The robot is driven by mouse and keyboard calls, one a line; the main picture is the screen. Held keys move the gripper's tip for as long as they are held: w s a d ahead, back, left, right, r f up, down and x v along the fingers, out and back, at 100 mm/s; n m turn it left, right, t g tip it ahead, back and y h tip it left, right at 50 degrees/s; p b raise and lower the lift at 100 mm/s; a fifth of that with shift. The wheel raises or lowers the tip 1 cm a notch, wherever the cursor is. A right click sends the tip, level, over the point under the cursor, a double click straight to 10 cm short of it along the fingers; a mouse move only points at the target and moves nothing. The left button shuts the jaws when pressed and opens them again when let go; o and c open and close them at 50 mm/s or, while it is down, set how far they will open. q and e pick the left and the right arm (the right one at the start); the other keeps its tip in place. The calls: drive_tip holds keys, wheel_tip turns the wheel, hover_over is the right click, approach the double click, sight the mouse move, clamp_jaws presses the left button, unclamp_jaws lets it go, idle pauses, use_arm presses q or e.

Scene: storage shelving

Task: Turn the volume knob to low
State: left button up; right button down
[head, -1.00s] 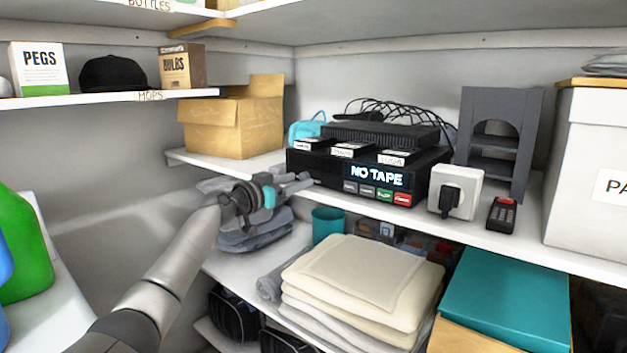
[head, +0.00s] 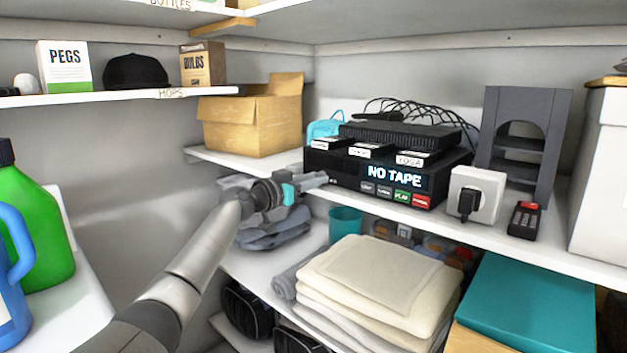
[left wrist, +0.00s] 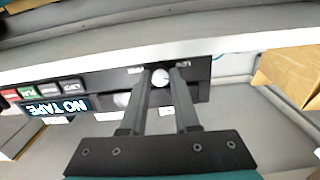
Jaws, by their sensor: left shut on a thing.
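The black tape player (head: 345,174) stands on the middle shelf, with a "NO TAPE" display (head: 395,176) on its front. In the left wrist view, a small round white knob (left wrist: 160,77) sits on the player's front (left wrist: 203,82), taken as the volume knob. My left gripper (left wrist: 158,80) has one finger on each side of this knob and is shut on it. In the head view my left gripper (head: 318,180) reaches the left end of the player's front and hides the knob there. The knob's pointer and markings cannot be read. My right gripper is not in view.
A white socket box with a black plug (head: 478,192) and a dark remote (head: 525,219) stand right of the player. A cardboard box (head: 245,128) is to its left. Folded grey cloth (head: 270,238), a teal cup (head: 346,222) and cream towels (head: 375,280) lie below.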

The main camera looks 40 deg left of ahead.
use_arm(q)
clamp_jaws()
drive_tip(key=n, duration=0.5)
drive_tip(key=shift+n+p, duration=0.3)
drive_tip(key=shift+p, duration=0.05)
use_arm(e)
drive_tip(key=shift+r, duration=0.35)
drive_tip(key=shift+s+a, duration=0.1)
use_arm(q)
drive_tip(key=o, duration=0.9)
unclamp_jaws()
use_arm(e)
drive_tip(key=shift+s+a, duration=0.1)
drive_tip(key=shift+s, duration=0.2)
